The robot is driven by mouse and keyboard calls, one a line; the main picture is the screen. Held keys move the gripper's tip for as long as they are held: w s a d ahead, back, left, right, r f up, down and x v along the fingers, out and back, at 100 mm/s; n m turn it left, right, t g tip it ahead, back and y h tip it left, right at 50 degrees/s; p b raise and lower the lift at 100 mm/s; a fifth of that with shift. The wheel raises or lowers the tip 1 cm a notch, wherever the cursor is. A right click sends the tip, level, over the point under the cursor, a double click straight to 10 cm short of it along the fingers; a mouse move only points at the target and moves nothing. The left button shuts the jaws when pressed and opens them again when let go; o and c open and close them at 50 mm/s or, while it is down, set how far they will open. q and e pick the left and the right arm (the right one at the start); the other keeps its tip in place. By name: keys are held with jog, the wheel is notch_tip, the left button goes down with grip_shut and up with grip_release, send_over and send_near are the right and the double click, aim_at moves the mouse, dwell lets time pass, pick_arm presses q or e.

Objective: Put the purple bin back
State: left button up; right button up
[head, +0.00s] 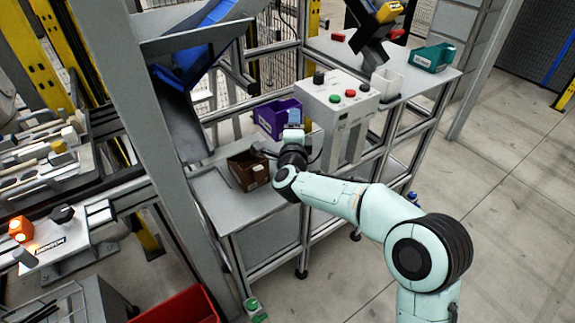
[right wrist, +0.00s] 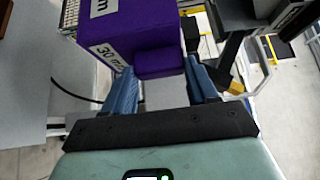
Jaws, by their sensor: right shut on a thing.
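The purple bin (head: 270,117) is at the back of the metal workstation, left of the grey button box, in the head view. In the right wrist view the purple bin (right wrist: 150,28) fills the top middle, with white labels on its side. My right gripper (head: 294,117) is at the bin's right side. In the right wrist view my right gripper (right wrist: 160,67) has its blue fingers on either side of a purple lip of the bin, shut on it. Whether the bin rests on the surface or hangs above it is not clear. My left gripper is not in view.
A brown bin (head: 248,171) sits on the shelf just in front. The grey button box (head: 338,103) with red and green buttons stands close to the right. A teal bin (head: 432,57) is on the right tabletop. A red crate (head: 182,309) is at the lower left.

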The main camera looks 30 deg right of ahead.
notch_tip(320, 180, down, 14)
jog(key=b, duration=0.3)
jog(key=shift+w, duration=0.1)
jog(key=shift+f, duration=0.3)
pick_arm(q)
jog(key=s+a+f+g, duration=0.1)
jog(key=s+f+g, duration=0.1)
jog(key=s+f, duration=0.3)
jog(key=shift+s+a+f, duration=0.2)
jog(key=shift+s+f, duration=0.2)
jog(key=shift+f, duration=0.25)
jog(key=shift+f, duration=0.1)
pick_arm(e)
jog(key=shift+b, duration=0.3)
jog(key=o, duration=1)
jog(key=shift+f, duration=0.1)
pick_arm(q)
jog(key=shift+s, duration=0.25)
pick_arm(e)
jog(key=shift+o, duration=0.2)
